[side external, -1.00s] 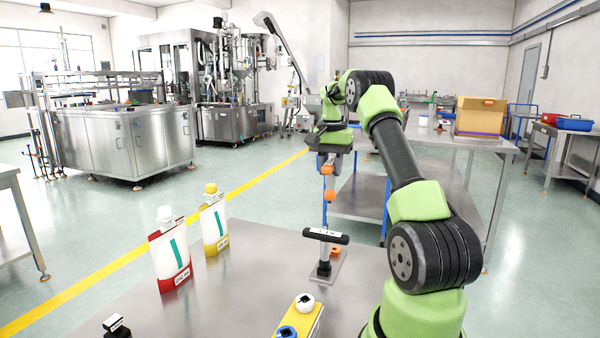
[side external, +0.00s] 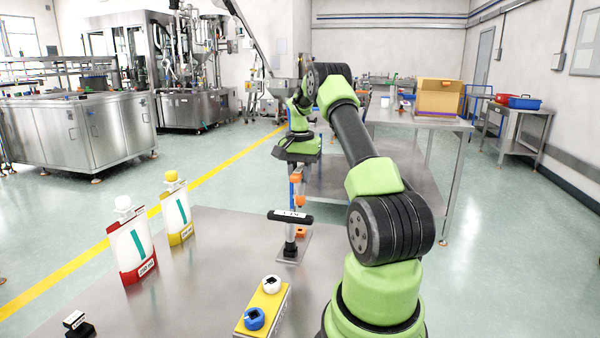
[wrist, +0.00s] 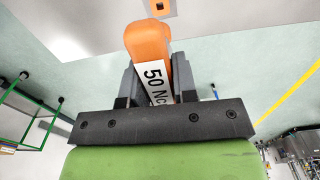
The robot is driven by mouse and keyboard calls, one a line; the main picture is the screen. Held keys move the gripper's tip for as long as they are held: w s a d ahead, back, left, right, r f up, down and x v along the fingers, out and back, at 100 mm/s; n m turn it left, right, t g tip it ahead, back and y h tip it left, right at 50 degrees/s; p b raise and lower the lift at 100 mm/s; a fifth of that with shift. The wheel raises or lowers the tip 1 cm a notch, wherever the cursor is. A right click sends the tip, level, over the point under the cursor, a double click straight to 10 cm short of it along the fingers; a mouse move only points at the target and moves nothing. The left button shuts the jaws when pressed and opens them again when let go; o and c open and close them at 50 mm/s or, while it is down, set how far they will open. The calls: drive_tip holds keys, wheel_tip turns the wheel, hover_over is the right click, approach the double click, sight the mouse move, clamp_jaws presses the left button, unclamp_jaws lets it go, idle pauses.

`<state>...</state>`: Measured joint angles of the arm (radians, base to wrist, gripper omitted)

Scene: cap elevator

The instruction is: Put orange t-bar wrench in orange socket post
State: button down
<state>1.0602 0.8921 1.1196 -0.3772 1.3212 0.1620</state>
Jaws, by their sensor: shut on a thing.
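The orange t-bar wrench (side external: 296,178) is in my gripper (side external: 297,160). In the wrist view its orange handle (wrist: 148,42) with a white label reading "50 NC" sits between the two dark fingers (wrist: 155,85). In the side view the wrench hangs down, close to upright, and its lower end passes behind a black t-bar wrench (side external: 290,216). The orange socket post (side external: 301,232) stands on a grey plate just behind the black wrench's post. It also shows at the top of the wrist view (wrist: 160,8). Whether the wrench tip touches the post is hidden.
The black wrench stands upright in its own post, close in front. A yellow block (side external: 270,302) with a white and a blue cap stands nearer. Red (side external: 133,262) and yellow (side external: 180,235) labelled pouches stand left. A black-and-white item (side external: 75,322) is at the front left.

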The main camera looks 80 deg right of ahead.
sight(300, 194)
drive_tip(key=shift+f, duration=3.6)
drive_tip(key=shift+f, duration=0.45)
drive_tip(key=c, duration=0.8)
unclamp_jaws()
drive_tip(key=shift+r, duration=0.1)
wheel_tip(300, 194, up, 10)
drive_tip(key=shift+f, duration=0.1)
drive_tip(key=shift+a, duration=0.1)
